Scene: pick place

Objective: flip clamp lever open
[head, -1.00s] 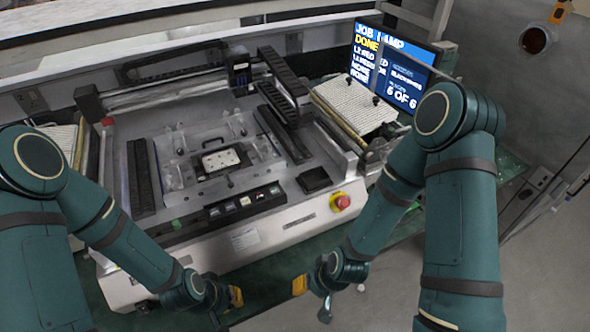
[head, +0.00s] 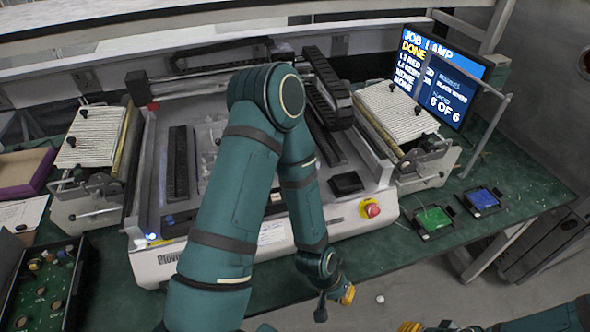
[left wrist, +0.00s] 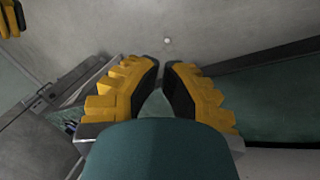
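In the head view the machine (head: 172,258) stands on the green bench, and my left arm covers much of its middle plate. I cannot pick out which part is the clamp lever or how it stands. My left gripper (head: 346,295) is below the machine's front right corner, apart from it. In the left wrist view its yellow fingers (left wrist: 162,68) have a narrow gap between the tips and nothing between them. My right gripper (head: 410,327) shows only partly at the bottom edge, so its fingers cannot be read.
Striped-top units with black knobs flank the machine, left (head: 92,138) and right (head: 398,110). A red stop button (head: 372,210) is on its front. A parts box (head: 72,290) is lower left.

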